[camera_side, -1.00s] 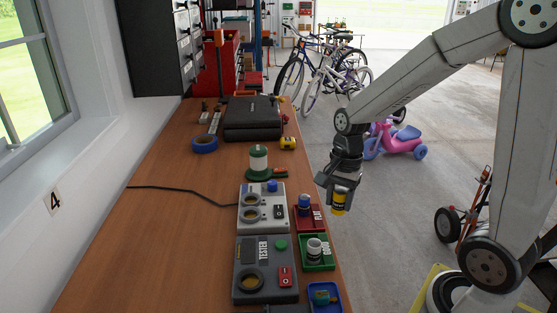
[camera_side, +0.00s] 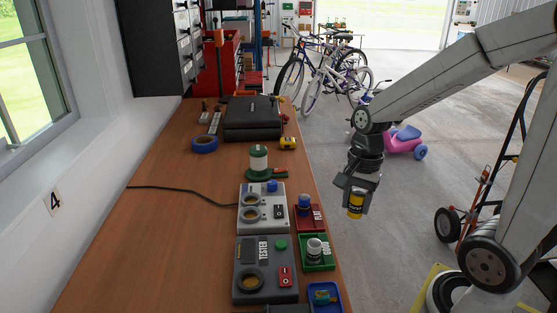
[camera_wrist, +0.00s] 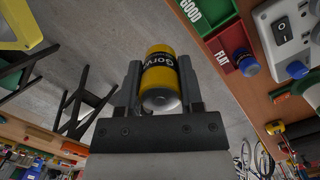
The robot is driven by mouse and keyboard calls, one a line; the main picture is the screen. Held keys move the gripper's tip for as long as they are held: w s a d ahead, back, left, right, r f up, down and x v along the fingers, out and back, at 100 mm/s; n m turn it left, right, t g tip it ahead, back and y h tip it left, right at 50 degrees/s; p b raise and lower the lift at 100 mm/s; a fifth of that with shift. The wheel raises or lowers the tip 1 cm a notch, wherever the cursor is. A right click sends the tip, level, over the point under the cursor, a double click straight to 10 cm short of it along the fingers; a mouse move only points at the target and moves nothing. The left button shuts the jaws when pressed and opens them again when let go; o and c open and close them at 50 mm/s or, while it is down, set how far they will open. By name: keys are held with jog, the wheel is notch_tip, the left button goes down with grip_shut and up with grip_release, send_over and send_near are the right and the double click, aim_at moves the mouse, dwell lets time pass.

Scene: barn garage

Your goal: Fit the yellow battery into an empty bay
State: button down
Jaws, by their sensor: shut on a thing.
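My gripper (camera_side: 357,188) is shut on the yellow battery (camera_side: 356,205), which has a black band. It holds the battery upright in the air, off the bench's right edge and above the floor. In the wrist view the battery (camera_wrist: 159,64) is between my two fingers (camera_wrist: 160,84), with its pale round end towards the camera. The charger also shows at the wrist view's top right (camera_wrist: 279,42).
The dark grey tester (camera_side: 265,287) has one round bay. The red FLAT tray (camera_side: 318,225) holds a blue battery (camera_side: 304,203); the green GOOD tray (camera_side: 326,263) holds a white-topped one (camera_side: 314,248). A green-and-white spool (camera_side: 258,160) stands behind the charger. A black cable (camera_side: 185,188) crosses the bench.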

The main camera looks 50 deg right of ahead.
jog(key=shift+w, duration=0.15)
jog(key=w+a, duration=0.2)
jog(key=w, duration=1.1)
send_over(249, 219)
jog(key=f, duration=0.3)
jog(key=shift+w+d+f, duration=0.15)
jog(key=shift+d+f, duration=0.05)
jog(key=shift+d, duration=0.1)
jog(key=shift+f, duration=0.2)
jog(key=shift+f, duration=2.7)
jog(key=shift+f, duration=0.6)
jog(key=c, duration=0.5)
grip_release()
jog(key=shift+r, duration=0.15)
